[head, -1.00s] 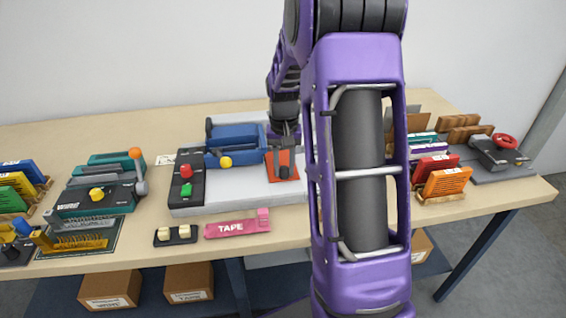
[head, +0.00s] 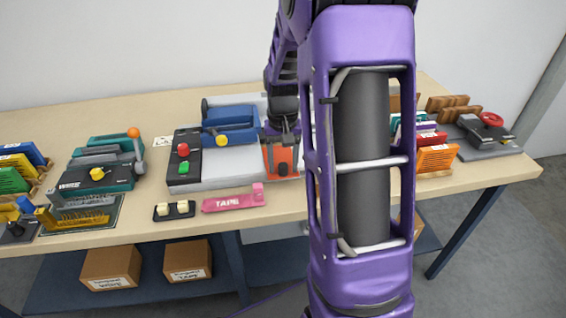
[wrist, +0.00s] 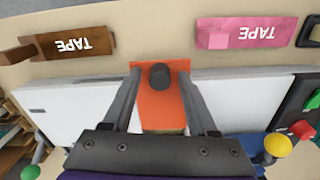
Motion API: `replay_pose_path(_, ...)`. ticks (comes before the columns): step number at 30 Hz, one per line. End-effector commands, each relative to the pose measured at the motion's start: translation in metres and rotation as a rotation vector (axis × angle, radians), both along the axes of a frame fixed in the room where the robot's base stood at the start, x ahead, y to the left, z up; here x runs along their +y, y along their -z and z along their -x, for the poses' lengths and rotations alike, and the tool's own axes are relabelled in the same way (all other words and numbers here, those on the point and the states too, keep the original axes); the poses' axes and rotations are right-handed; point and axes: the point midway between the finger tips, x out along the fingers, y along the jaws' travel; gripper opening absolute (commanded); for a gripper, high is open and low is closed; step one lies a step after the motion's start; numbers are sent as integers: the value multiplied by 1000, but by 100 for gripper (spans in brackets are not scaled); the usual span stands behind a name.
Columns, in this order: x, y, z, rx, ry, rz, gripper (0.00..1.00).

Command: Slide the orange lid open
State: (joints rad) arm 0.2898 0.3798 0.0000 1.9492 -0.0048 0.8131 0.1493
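The orange lid (head: 270,159) lies on the white top of the grey-white machine, its front end reaching the machine's front edge. It carries a black knob (head: 283,169). In the wrist view the orange lid (wrist: 160,108) projects past the white edge, with the knob (wrist: 160,76) near its far end. A tan patch shows at the lid's near end, partly hidden by my gripper. My gripper (wrist: 161,78) is open, with one finger on each side of the knob and visible gaps to it. In the head view my gripper (head: 285,138) is behind the knob.
A blue block (head: 230,124) with a yellow knob and a black panel (head: 184,160) with red and green buttons stand left of the lid. A pink TAPE block (head: 230,203) lies in front. Bare table (head: 130,222) lies along the front.

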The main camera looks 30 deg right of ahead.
Motion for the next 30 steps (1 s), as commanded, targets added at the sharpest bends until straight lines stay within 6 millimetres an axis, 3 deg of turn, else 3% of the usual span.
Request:
replay_pose_path(8,0,0,0,0,1,0,62)
replay_pose_path(13,0,-13,-1,-2,0,0,62)
replay_pose_path(30,0,-143,-1,-4,0,1,62)
